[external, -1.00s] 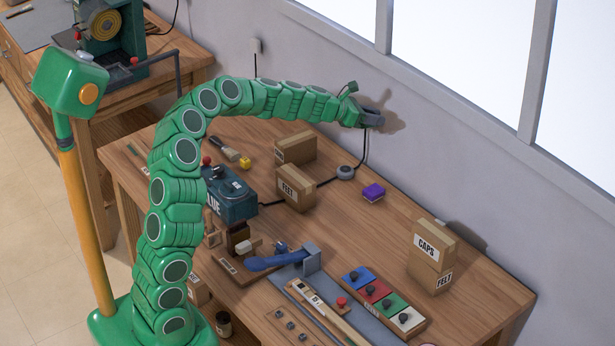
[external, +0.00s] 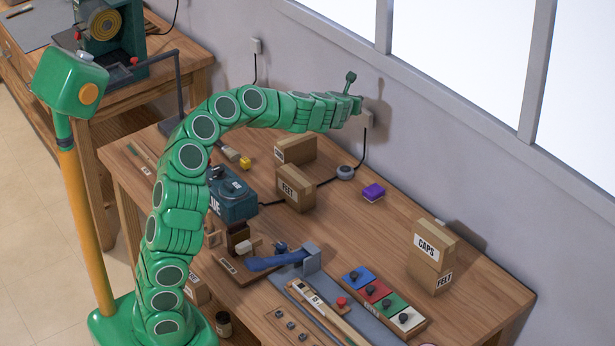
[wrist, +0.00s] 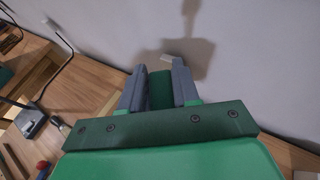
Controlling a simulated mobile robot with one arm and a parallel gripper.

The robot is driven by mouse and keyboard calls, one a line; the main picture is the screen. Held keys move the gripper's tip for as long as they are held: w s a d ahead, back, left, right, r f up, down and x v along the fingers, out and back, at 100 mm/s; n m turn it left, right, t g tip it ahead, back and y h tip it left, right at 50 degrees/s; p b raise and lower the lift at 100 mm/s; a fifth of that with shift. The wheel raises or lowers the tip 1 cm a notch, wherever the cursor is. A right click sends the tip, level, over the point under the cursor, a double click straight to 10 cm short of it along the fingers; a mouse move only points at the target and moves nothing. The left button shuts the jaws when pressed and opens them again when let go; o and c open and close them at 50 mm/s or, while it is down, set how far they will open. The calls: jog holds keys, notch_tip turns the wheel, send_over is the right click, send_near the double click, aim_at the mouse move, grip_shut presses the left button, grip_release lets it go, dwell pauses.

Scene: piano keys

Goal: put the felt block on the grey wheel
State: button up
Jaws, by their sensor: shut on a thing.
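My gripper (wrist: 159,72) is shut on a dark green block (wrist: 160,92) in the wrist view; I take this to be the felt block. The block sits between the two grey fingers. In the external view my gripper (external: 357,106) is raised near the wall, above the back of the workbench; its fingers and the block are hidden there. A machine with a tan-yellow disc (external: 104,24) stands on the far-left bench. I cannot make out a clearly grey wheel in either view.
The wall (wrist: 240,60) is close to my gripper.

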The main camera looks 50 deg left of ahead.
jog(key=s+a+f+n+g+y, duration=0.1)
jog(key=s+a+n+g+y, duration=0.1)
jog(key=s+n+g+y, duration=0.3)
jog(key=n+g, duration=0.1)
jog(key=n, duration=0.1)
send_over(344, 167)
jog(key=s, duration=0.2)
jog(key=f, duration=2)
jog(key=shift+s+d+f, duration=0.1)
jog(key=shift+d+f, duration=0.2)
jog(key=shift+f, duration=0.1)
jog(key=shift+w+a+f, duration=0.15)
jog(key=shift+w+f, duration=0.4)
jog(key=shift+f, duration=0.15)
jog(key=shift+w+a+f, duration=0.15)
jog(key=shift+w+f, duration=0.35)
jog(key=shift+f, duration=0.2)
jog(key=shift+w+f, duration=0.1)
jog(key=shift+f, duration=1.5)
